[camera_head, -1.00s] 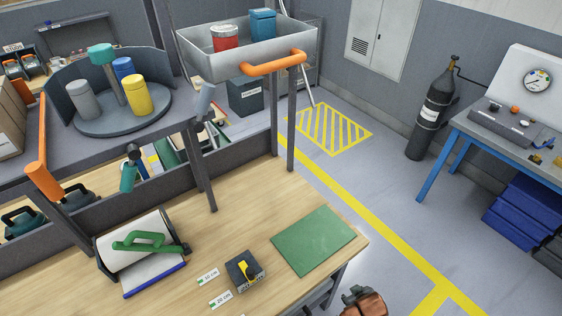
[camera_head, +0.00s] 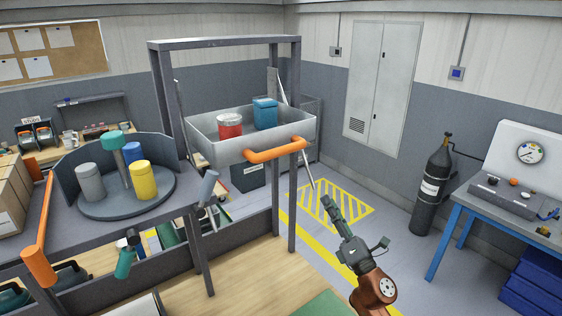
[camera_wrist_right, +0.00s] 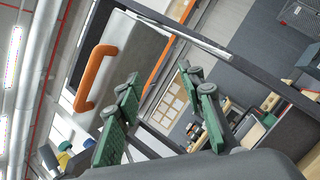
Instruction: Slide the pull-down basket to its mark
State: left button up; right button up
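The pull-down basket (camera_head: 208,152) is a light grey open tray hung in a dark grey frame above the bench. An orange bar handle (camera_head: 275,151) runs along its front, and a red can (camera_head: 230,127) and a blue container (camera_head: 265,114) stand in it. I cannot make out a mark for it. My right gripper (camera_head: 329,194) is in front and to the right of the basket, below the handle's level, apart from it. In the right wrist view its two green fingers (camera_wrist_right: 160,76) are spread and empty, with the handle (camera_wrist_right: 88,78) to their left. My left gripper is not in view.
The dark frame's posts (camera_head: 292,200) stand beside the basket. A turntable (camera_head: 110,203) with several containers sits at left, near an orange bar (camera_head: 40,230). A gas cylinder (camera_head: 430,188) and blue-legged table (camera_head: 445,235) stand at right. Open floor lies between.

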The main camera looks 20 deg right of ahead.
aim_at(285, 151)
jog(key=a+r+n+g+y, duration=0.3)
jog(key=a+r+n, duration=0.1)
jog(key=n, duration=0.6)
jog(key=a+r+n+g+y, duration=0.3)
jog(key=r+n, duration=0.4)
jog(key=n, duration=0.3)
jog(key=a+r+n+g+y, duration=0.4)
jog(key=a+r+n, duration=0.1)
jog(key=n, duration=0.5)
jog(key=shift+s+a+r+g, duration=0.3)
jog(key=shift+a+r+g, duration=0.1)
jog(key=d+r+n+h, duration=0.2)
jog(key=d+n+h, duration=0.1)
jog(key=d, duration=0.1)
jog(key=shift+n, duration=0.3)
jog(key=p+x, duration=0.2)
jog(key=x, duration=0.5)
jog(key=shift+w, duration=0.15)
jog(key=shift+w+a+f, duration=0.25)
jog(key=shift+w+a, duration=0.05)
jog(key=shift+w, duration=0.05)
grip_shut()
